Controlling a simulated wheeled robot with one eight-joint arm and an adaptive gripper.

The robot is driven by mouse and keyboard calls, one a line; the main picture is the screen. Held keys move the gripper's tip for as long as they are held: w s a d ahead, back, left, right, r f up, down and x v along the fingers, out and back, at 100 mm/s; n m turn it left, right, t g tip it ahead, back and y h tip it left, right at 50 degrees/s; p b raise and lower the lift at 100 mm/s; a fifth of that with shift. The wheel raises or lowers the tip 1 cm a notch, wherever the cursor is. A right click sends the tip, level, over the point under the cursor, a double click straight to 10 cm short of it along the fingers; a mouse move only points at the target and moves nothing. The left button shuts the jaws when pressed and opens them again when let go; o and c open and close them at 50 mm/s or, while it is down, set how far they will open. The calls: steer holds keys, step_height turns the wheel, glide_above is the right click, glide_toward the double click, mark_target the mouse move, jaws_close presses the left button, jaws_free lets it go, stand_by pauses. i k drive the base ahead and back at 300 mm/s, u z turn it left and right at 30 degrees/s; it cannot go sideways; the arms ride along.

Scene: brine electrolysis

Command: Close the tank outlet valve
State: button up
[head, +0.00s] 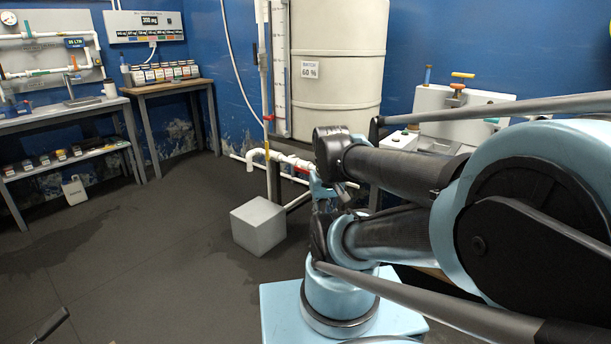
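The large cream tank (335,60), labelled 60 %, stands at the back centre in the head view. White outlet piping (262,154) runs low in front of it. A small red part, which looks like the outlet valve's handle (301,180), shows on this piping just left of my arm's end. My gripper (316,188) is at or very close to this valve, partly hidden by my own arm links. I cannot tell whether its fingers touch the handle or whether they are open or shut. The handle's exact angle is too small to read.
A grey block (258,226) sits on the floor below the piping. A wooden bench (165,86) with jars and a metal workbench (60,117) stand at the left. Equipment with coloured handles (450,105) stands at the right. The left floor is open.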

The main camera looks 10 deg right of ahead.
mark_target(296, 168)
steer(key=u, duration=0.65)
steer(key=i, duration=1)
